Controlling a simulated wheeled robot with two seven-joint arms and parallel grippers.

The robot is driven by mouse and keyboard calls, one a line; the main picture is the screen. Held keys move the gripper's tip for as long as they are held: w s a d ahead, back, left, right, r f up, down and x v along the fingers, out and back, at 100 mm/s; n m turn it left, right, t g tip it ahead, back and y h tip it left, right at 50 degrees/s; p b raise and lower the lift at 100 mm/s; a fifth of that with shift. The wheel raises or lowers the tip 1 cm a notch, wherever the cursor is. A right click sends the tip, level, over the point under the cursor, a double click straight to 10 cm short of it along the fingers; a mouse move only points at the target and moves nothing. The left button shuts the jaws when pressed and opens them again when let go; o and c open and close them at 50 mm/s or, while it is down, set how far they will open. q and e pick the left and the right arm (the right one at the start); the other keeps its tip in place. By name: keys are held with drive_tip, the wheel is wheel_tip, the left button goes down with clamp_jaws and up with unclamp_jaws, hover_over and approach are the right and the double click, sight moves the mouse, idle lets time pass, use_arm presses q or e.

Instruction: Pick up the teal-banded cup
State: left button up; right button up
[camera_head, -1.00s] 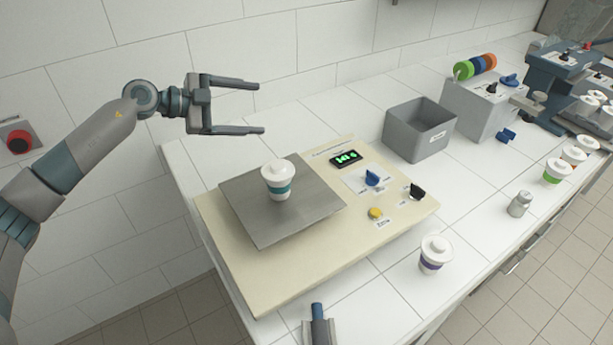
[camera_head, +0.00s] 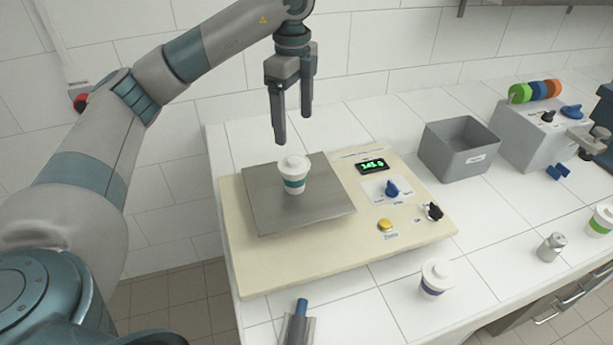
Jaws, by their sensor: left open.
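The teal-banded cup (camera_head: 294,176), white with a white lid, stands upright on the grey metal plate (camera_head: 262,214) of the cream scale (camera_head: 262,268). My left gripper (camera_head: 293,128) points down with its two fingers apart and nothing between them. In the picture its fingertips are just above the cup's lid, and they look apart from the cup. My right gripper is not in view.
A purple-banded cup (camera_head: 434,279) stands right of the scale. A grey bin (camera_head: 459,149), a steel weight (camera_head: 551,247) and a green-banded cup (camera_head: 601,221) are further right. A blue-handled tool (camera_head: 300,318) lies at the front edge. The scale has a blue knob (camera_head: 391,188) and yellow button (camera_head: 385,225).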

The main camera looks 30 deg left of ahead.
sight(294, 159)
use_arm(q)
wheel_tip(294, 159, down, 2)
drive_tip(key=shift+f, duration=0.1)
wheel_tip(294, 159, down, 10)
drive_tip(key=p, duration=0.3)
drive_tip(key=shift+a+r+p, duration=0.1)
drive_tip(key=shift+r+p, duration=0.15)
drive_tip(key=shift+p, duration=0.15)
drive_tip(key=shift+f, duration=0.3)
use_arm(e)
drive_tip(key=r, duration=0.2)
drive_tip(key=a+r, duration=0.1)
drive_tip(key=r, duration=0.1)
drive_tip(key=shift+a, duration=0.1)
